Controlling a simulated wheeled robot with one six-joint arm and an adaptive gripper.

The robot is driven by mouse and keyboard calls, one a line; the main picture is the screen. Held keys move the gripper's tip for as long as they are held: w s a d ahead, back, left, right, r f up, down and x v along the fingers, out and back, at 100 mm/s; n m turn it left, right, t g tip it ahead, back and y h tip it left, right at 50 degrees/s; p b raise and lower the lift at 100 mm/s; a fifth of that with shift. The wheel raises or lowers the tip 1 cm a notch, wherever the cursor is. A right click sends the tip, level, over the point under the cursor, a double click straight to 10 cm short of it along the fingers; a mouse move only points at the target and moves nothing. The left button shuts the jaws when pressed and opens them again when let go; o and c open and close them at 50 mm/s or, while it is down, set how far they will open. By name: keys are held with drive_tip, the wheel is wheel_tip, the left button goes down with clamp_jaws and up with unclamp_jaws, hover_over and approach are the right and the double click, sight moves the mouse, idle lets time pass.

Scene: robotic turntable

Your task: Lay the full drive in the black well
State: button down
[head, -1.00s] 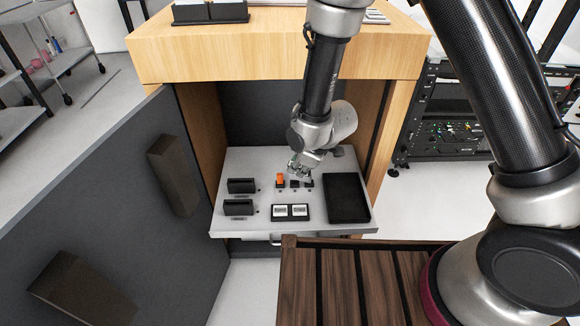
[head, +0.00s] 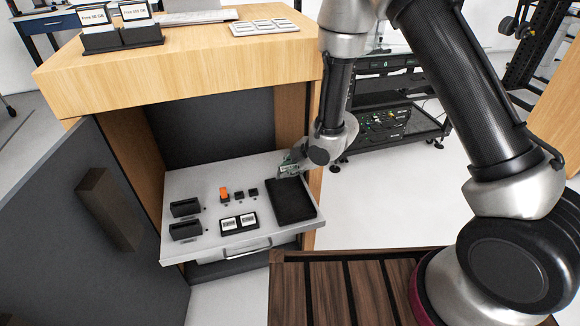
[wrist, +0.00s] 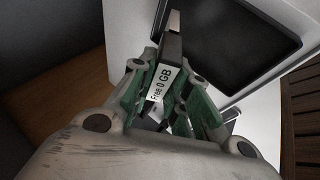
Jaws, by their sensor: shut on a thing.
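My gripper (head: 288,170) is shut on a small dark drive with a metal plug. In the wrist view the drive (wrist: 168,75) shows a white label reading "Free 0 GB", and its metal end points away from the fingers. The black well (head: 292,201) is a shallow dark rectangular recess at the right of the grey drawer top. In the head view my gripper is over the back left edge of the well. In the wrist view the well (wrist: 235,30) lies beyond and to the right of the drive, which appears apart from it.
The wooden cabinet top (head: 180,65) overhangs behind; an open door (head: 85,220) stands left.

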drive_tip(key=shift+f, duration=2.75)
drive_tip(key=c, duration=1.3)
unclamp_jaws()
drive_tip(key=v, duration=1.2)
drive_tip(key=shift+a, duration=0.1)
